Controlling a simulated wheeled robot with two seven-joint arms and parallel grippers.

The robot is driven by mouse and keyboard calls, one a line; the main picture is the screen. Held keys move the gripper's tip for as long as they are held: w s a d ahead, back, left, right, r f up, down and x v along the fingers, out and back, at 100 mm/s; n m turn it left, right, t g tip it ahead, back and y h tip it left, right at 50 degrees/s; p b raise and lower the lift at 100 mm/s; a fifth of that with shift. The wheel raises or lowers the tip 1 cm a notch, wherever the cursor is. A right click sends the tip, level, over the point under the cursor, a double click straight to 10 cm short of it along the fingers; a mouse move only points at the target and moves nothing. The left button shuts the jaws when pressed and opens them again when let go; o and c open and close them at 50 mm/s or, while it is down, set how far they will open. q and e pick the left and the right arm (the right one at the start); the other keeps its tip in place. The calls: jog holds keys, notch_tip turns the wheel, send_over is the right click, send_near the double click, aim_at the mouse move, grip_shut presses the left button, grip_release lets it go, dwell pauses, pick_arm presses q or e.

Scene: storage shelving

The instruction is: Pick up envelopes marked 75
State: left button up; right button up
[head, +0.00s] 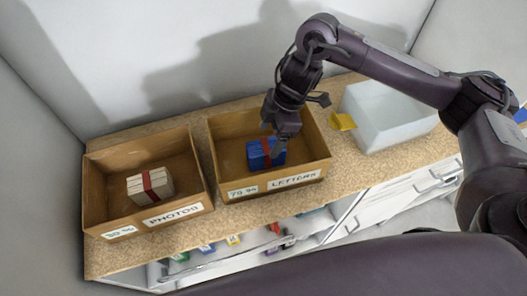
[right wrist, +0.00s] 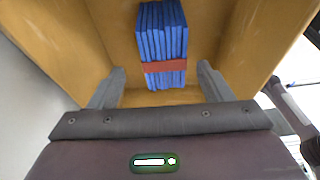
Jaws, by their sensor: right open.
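A bundle of blue envelopes (head: 257,156) with a red band lies in the wooden box marked LETTERS (head: 222,142). A small second label on that box is too small to read surely. My right gripper (head: 277,147) is down inside this box, over the bundle. In the right wrist view, the blue envelopes (right wrist: 162,35) lie between and beyond the two spread fingers of the right gripper (right wrist: 160,80), with gaps on both sides. The right gripper is open and empty. My left gripper is not in view.
A wooden box marked PHOTOS (head: 104,181) stands to the left with a pale, red-banded bundle (head: 140,188). A pale translucent bin (head: 400,120) and a yellow object (head: 342,121) are on the right. Below the shelf (head: 350,188) are open drawers with small coloured items.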

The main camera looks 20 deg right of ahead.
aim_at(267, 146)
jog(key=shift+x, duration=1.05)
jog(key=shift+f, duration=0.3)
jog(key=shift+s+a+f, duration=0.15)
jog(key=shift+s+f, duration=0.05)
jog(key=shift+f, duration=0.05)
jog(key=x, duration=0.4)
jog(key=shift+f, duration=0.25)
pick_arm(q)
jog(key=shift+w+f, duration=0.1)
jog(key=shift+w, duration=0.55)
pick_arm(e)
jog(key=shift+s, duration=0.1)
jog(key=shift+f, duration=0.25)
jog(key=shift+c, duration=0.3)
